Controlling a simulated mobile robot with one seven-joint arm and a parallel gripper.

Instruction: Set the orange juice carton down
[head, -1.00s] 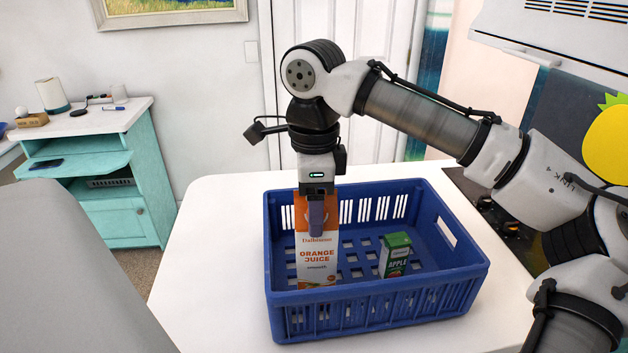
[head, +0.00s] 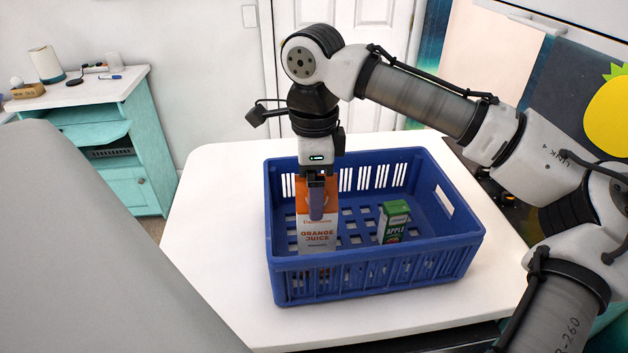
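The orange juice carton (head: 317,238) is orange and white and stands upright inside the left part of the blue crate (head: 375,270). Its lower end is hidden behind the crate's front wall, so I cannot tell whether it touches the crate floor. My gripper (head: 316,207) points down over the carton's top. The gripper appears shut on the carton.
A smaller green apple carton (head: 394,221) stands in the crate to the right of the juice carton. The crate sits on a white table (head: 225,210) with free room to its left and front. A teal cabinet (head: 140,190) stands at the back left.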

